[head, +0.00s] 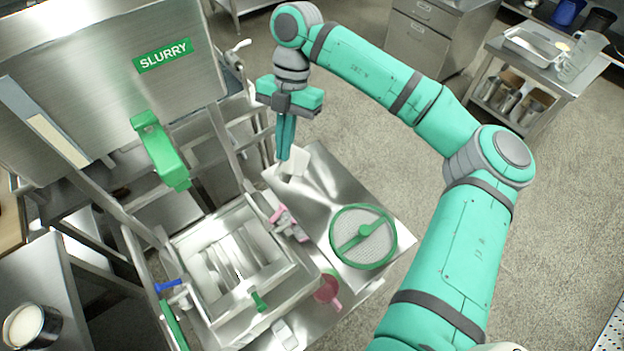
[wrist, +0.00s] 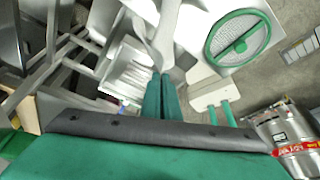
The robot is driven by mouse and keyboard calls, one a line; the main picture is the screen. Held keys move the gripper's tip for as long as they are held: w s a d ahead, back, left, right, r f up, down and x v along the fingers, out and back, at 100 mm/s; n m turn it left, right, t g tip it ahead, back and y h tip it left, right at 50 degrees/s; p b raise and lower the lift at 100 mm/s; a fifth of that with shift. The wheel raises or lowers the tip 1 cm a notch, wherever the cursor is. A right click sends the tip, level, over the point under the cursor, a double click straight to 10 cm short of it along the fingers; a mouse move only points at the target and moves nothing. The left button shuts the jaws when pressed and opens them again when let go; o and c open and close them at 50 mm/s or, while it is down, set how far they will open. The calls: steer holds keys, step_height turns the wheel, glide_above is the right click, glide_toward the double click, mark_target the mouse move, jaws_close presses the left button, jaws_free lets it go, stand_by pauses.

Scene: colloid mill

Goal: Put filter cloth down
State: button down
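My gripper (head: 283,154) points down above the far corner of a steel table (head: 335,185). Its two teal fingers are together, and they also show in the wrist view (wrist: 162,82). A white filter cloth (head: 294,164) is at the fingertips and appears pinched between them. In the wrist view the cloth (wrist: 168,35) runs as a narrow white strip away from the fingertips. Its lower part is close to the steel top; I cannot tell whether it touches. The part inside the fingers is hidden.
A round green-rimmed sieve (head: 393,238) lies on the table's near right part. A steel frame with a slatted tray (head: 205,238) stands to the left. Pink items (head: 290,225) and a pink scoop (head: 328,288) are near it. The SLURRY tank (head: 90,60) rises at the left.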

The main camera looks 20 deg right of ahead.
steer(key=w+d+f, duration=0.3)
steer(key=w+d, duration=0.2)
steer(key=d, duration=0.4)
steer(key=shift+w+d, duration=0.15)
steer(key=shift+w, duration=0.05)
steer(key=w+d+f+m+t+y+b, duration=0.1)
steer(key=w+d+m+t, duration=0.25)
steer(key=w+m, duration=0.7)
steer(key=n, duration=0.2)
glide_toward(312, 205)
steer(key=shift+g, duration=0.35)
steer(key=x, duration=0.5)
steer(key=shift+w, duration=0.35)
